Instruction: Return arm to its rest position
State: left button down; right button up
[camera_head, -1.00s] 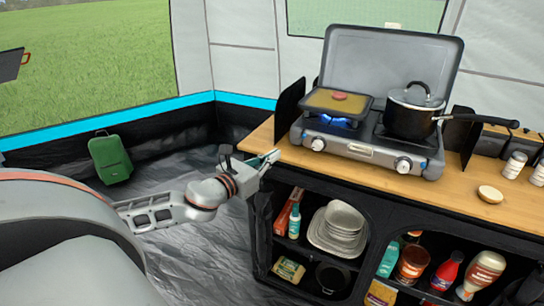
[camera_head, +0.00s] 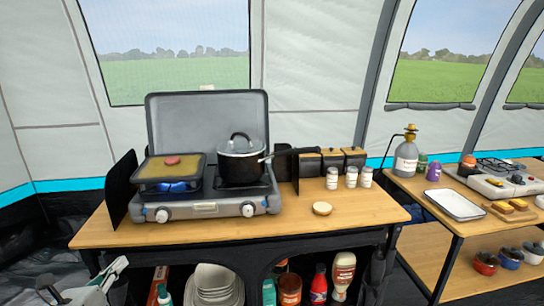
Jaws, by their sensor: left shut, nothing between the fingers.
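My left gripper (camera_head: 118,266) is at the bottom left of the head view, low in front of the wooden counter's (camera_head: 245,234) left end. It is shut and empty. Part of my left arm (camera_head: 75,293) shows below it, cut off by the picture's lower edge. My right gripper is not in view.
A camping stove (camera_head: 205,207) on the counter bears a pan (camera_head: 168,170) over a blue flame and a lidded pot (camera_head: 241,160). A bun half (camera_head: 322,208) and several shakers (camera_head: 352,177) stand right. Plates (camera_head: 213,285) and bottles fill the shelves below. A second table (camera_head: 433,192) stands right.

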pick_arm(q)
jog(key=s+d+f+n+g+h+p, duration=0.1)
jog(key=s+d+f+n+g, duration=0.1)
jog(key=s+d+f+n, duration=0.55)
jog(key=s+d+f+n+g+p, duration=0.1)
jog(key=s+d+f+n+g, duration=0.15)
jog(key=s+f+n, duration=0.55)
jog(key=s+d+f+n+p, duration=0.1)
jog(key=s+d+f+n, duration=0.3)
jog(key=d+n, duration=0.2)
jog(key=s+d+f+n+g+h+p, duration=0.1)
jog(key=s+d+f+n, duration=0.4)
jog(key=d+n, duration=0.2)
jog(key=shift+d+f+h, duration=0.25)
jog(key=shift+d+h, duration=0.05)
jog(key=shift+d, duration=0.1)
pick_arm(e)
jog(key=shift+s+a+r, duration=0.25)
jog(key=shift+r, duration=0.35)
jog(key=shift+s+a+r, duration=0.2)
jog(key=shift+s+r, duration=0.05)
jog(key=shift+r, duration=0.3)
pick_arm(q)
jog(key=shift+g, duration=0.25)
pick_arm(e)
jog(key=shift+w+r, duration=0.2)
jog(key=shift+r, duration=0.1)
